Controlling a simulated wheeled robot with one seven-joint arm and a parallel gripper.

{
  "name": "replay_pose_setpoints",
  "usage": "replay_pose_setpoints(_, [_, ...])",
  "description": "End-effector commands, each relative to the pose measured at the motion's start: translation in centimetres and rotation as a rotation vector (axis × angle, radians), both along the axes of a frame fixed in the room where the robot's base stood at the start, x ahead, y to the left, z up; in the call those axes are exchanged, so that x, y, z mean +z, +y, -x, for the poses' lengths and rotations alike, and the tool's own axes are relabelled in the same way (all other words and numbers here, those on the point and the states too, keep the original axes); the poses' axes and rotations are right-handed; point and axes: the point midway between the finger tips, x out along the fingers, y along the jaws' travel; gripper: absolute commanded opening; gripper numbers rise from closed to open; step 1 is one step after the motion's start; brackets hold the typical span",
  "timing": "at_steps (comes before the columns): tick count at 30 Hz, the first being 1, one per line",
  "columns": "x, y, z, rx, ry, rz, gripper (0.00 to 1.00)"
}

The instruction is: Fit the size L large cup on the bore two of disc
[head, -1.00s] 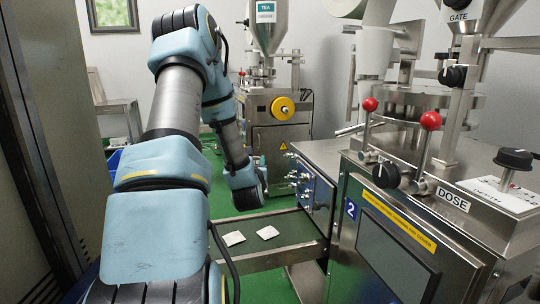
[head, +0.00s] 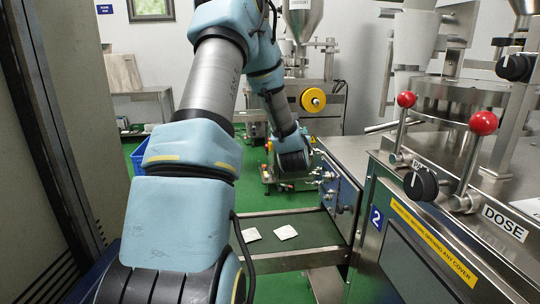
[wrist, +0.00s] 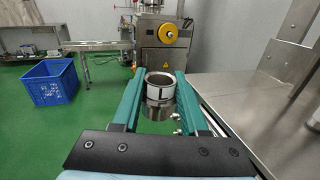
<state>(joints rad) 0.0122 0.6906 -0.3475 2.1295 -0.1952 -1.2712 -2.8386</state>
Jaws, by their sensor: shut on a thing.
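My gripper (wrist: 160,94) shows in the wrist view with its green fingers on both sides of a metal cup (wrist: 158,113). The cup is round and upright, open at the top, with a white band carrying a dark letter that looks like L. The fingers are shut on it, and it is held up in the air over the green floor. In the head view my arm hides the gripper and cup. The disc (head: 446,92) appears to be the round metal plate on the machine marked 2, at the right of the head view. Its bores cannot be made out.
Two red-knobbed levers (head: 483,123) and a black knob (head: 420,185) stand at the near side of the machine. A conveyor (head: 300,262) with two teabags (head: 286,232) lies below. A blue crate (wrist: 50,82) stands on the floor. Another machine with a yellow wheel (head: 313,99) is farther back.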

Motion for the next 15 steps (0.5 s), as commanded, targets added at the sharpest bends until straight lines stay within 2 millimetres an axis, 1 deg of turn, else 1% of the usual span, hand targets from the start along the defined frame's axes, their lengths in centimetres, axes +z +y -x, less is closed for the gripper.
replay_pose_setpoints(1, [2.0, -2.1, -0.2, -0.019, -0.008, 0.002, 0.00])
replay_pose_setpoints(4, [5.1, -5.8, -0.2, -0.048, -0.008, 0.005, 0.00])
replay_pose_setpoints(7, [8.2, -9.4, 0.2, -0.080, -0.006, 0.006, 0.00])
replay_pose_setpoints(8, [9.0, -10.5, 0.4, -0.091, -0.005, 0.006, 0.00])
replay_pose_setpoints(9, [10.3, -11.9, 0.7, -0.106, -0.004, 0.008, 0.00])
replay_pose_setpoints(11, [12.1, -14.0, 1.3, -0.129, -0.003, 0.009, 0.00])
replay_pose_setpoints(15, [16.1, -18.5, 3.1, -0.186, 0.000, 0.011, 0.00])
